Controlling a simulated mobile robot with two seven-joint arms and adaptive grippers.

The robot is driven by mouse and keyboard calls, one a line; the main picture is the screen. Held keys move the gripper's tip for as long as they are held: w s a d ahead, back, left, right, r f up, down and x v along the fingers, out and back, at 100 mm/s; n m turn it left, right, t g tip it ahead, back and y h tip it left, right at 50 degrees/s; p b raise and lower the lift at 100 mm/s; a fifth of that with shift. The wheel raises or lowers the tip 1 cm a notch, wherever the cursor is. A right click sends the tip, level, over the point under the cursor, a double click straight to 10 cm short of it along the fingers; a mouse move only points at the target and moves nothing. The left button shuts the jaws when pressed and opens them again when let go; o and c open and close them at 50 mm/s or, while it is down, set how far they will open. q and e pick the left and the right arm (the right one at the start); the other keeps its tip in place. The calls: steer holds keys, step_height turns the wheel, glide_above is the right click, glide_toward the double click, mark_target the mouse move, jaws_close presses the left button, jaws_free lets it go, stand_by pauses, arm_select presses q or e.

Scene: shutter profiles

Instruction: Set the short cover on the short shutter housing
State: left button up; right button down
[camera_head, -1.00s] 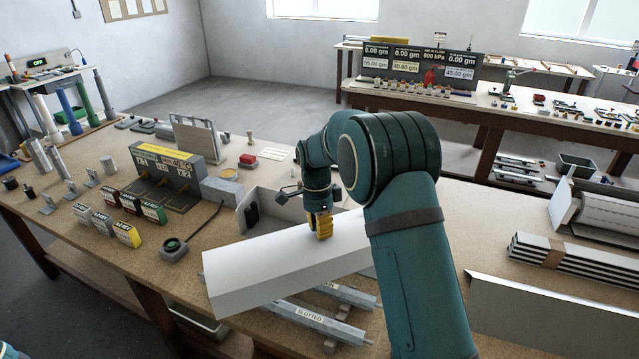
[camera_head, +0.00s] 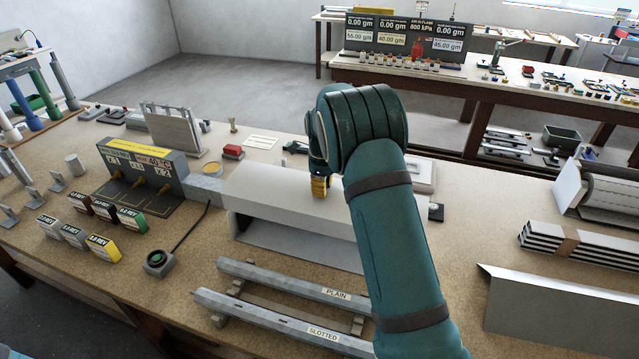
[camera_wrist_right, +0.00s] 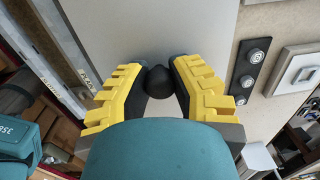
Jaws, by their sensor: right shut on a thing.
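The short cover (camera_head: 275,202) is a long pale sheet lying across the middle of the bench in the head view. My right gripper (camera_head: 320,187) is above it, pointing down. In the right wrist view its yellow fingers (camera_wrist_right: 158,80) are closed around a black knob (camera_wrist_right: 159,80) on the cover's grey face (camera_wrist_right: 150,25). A shaded pale face (camera_head: 290,240) shows below the cover's front edge; I cannot tell whether it belongs to the short shutter housing. My right arm hides the cover's right part, so its seating is unclear. My left gripper is out of view.
Two long bars, plain (camera_head: 290,283) and slotted (camera_head: 270,320), lie on supports in front. A black control plate (camera_head: 436,212) sits right of the cover. A cabled button box (camera_head: 159,262) stands left. Strapped profiles (camera_head: 570,248) and a long angled sheet (camera_head: 550,312) lie right.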

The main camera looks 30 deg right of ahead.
steer(key=shift+s+f, duration=0.15)
steer(key=shift+s, duration=0.05)
steer(key=shift+f, duration=0.25)
step_height(320, 180, down, 2)
steer(key=shift+w+b, duration=0.1)
steer(key=shift+b, duration=0.7)
step_height(320, 180, down, 5)
steer(key=b, duration=0.3)
steer(key=shift+f, duration=0.1)
steer(key=shift+f, duration=0.4)
steer(key=c, duration=0.9)
jaws_free()
steer(key=shift+o, duration=0.2)
